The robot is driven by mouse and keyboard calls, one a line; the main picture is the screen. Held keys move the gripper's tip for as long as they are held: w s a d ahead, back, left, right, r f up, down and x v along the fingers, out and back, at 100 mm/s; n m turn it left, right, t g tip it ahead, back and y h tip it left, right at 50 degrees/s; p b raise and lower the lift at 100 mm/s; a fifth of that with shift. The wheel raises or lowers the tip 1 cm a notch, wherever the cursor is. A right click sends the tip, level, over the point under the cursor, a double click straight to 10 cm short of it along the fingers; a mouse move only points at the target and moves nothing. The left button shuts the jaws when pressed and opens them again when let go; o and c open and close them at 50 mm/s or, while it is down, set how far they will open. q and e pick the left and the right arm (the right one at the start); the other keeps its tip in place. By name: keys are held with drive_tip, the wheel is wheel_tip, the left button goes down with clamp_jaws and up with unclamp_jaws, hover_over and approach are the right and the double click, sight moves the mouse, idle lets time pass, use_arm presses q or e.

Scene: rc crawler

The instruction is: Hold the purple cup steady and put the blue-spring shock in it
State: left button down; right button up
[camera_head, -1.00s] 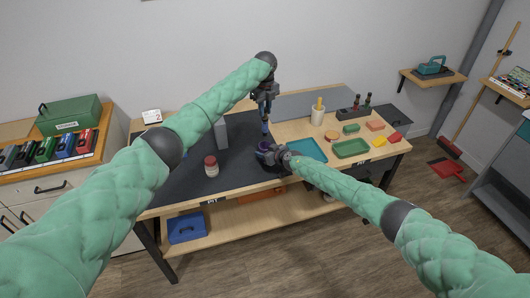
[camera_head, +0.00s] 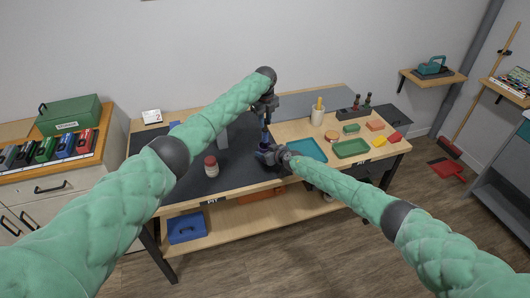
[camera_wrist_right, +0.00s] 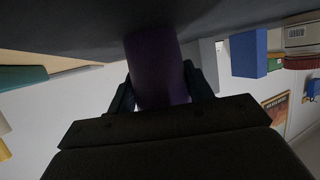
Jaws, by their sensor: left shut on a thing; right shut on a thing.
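The purple cup (camera_head: 262,153) stands on the dark mat of the workbench, and my right gripper (camera_head: 271,155) is shut on it from the right. In the right wrist view, the cup (camera_wrist_right: 157,68) shows dark purple between the two fingers (camera_wrist_right: 160,95). My left gripper (camera_head: 266,118) is above the cup, pointing down and shut on the blue-spring shock (camera_head: 264,136). The shock hangs roughly upright, its lower end at the cup's mouth. I cannot tell how far it is inside the rim.
A red-and-white jar (camera_head: 211,166) stands left of the cup. A grey block (camera_head: 222,137) stands behind it. A teal tray (camera_head: 307,150) and a green tray (camera_head: 351,148) lie to the right. The dark mat (camera_head: 185,182) is clear near the front left.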

use_arm(q)
drive_tip(key=shift+f, duration=0.95)
drive_tip(key=c, duration=1.2)
unclamp_jaws()
wheel_tip(320, 180, up, 12)
drive_tip(key=shift+f, duration=0.1)
use_arm(e)
drive_tip(key=o, duration=1)
drive_tip(key=shift+o, duration=0.2)
drive_tip(key=shift+r, duration=0.1)
